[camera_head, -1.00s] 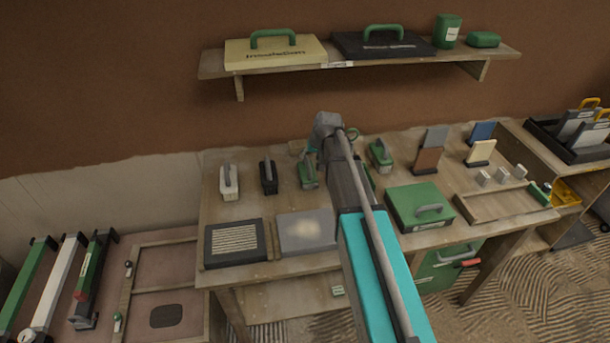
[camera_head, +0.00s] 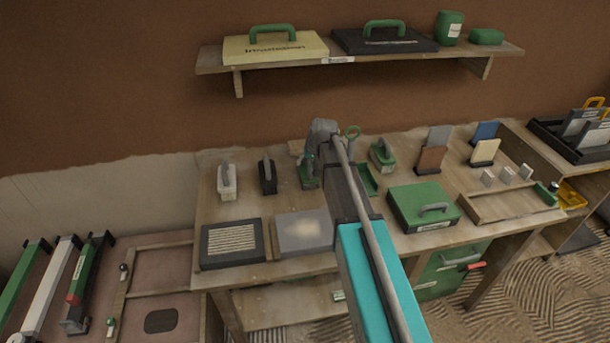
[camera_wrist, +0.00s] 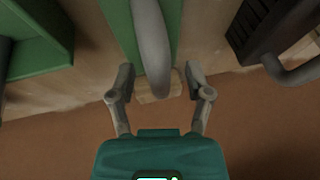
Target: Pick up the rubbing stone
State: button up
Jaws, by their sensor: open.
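My gripper (camera_wrist: 159,79) is open, with one finger on each side of a green tool's curved grey handle. The green tool (camera_wrist: 123,30) lies on the workbench near the wall; in the head view it (camera_head: 307,181) is partly hidden by my wrist. A pale, rough-edged block (camera_wrist: 148,98) shows on the bench behind it, under the handle's end in the wrist view; it also shows at the bench's back edge in the head view (camera_head: 296,147). I cannot tell which of these is the rubbing stone. No grip or contact is clear.
A black handled tool (camera_head: 267,177) and a white one (camera_head: 227,181) stand to the left. Another green handled tool (camera_head: 383,156) and a green tray (camera_head: 368,181) are to the right. The brown wall (camera_wrist: 260,125) is close behind. A shelf (camera_head: 355,58) hangs above.

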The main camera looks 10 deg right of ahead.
jog(key=shift+c, duration=0.2)
grip_shut()
jog(key=shift+r, duration=0.2)
dwell(0.5)
notch_tip(320, 180, up, 2)
jog(key=shift+r+p, duration=0.1)
jog(key=shift+p, duration=1.15)
jog(key=s+r+p, duration=0.1)
jog(key=r+p, duration=0.1)
jog(key=s+r+p, duration=0.3)
jog(key=r+p, duration=0.1)
jog(key=shift+s+d+r+p, duration=0.1)
jog(key=shift+s+r+p, duration=0.2)
jog(key=shift+s, duration=0.1)
jog(key=s+r+p, duration=0.3)
jog(key=s+p, duration=0.1)
jog(key=s, duration=0.5)
jog(key=shift+d+r, duration=0.2)
jog(key=shift+r, duration=0.2)
jog(key=shift+s, duration=0.1)
